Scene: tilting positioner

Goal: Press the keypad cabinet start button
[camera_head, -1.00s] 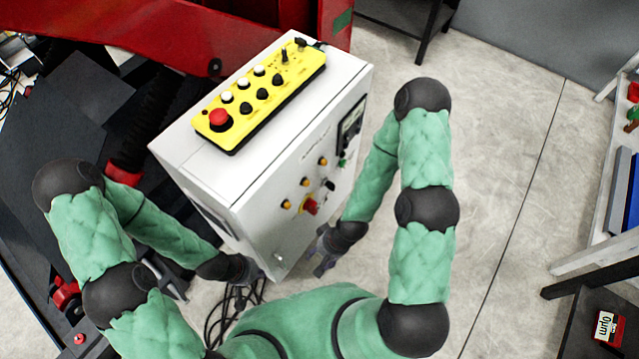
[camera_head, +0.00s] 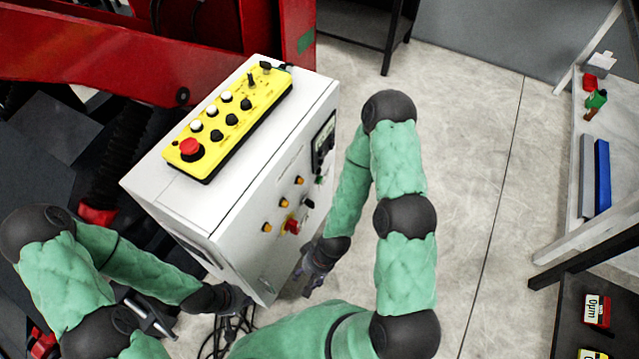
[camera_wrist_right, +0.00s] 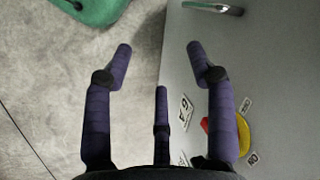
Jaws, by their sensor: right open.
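The white cabinet (camera_head: 235,215) stands upright ahead of me. Its front panel carries several orange buttons (camera_head: 284,203), a red and yellow knob (camera_head: 291,226), a black knob (camera_head: 308,202) and a small green button (camera_head: 320,180). I cannot read which one is labelled start. My right gripper (camera_head: 312,278) is open and empty, low beside the front panel, apart from the knobs. In the right wrist view its spread fingers (camera_wrist_right: 158,62) are before the grey panel, with the yellow knob base (camera_wrist_right: 243,135) partly behind one finger. My left gripper (camera_head: 238,297) is near the cabinet's lower left corner; its fingers are unclear.
A yellow keypad box (camera_head: 232,122) with a red mushroom button (camera_head: 190,148) lies on the cabinet top. A red machine frame (camera_head: 130,40) stands behind. Black cables (camera_head: 225,335) lie on the floor. A shelf (camera_head: 570,165) stands at the right; floor between is clear.

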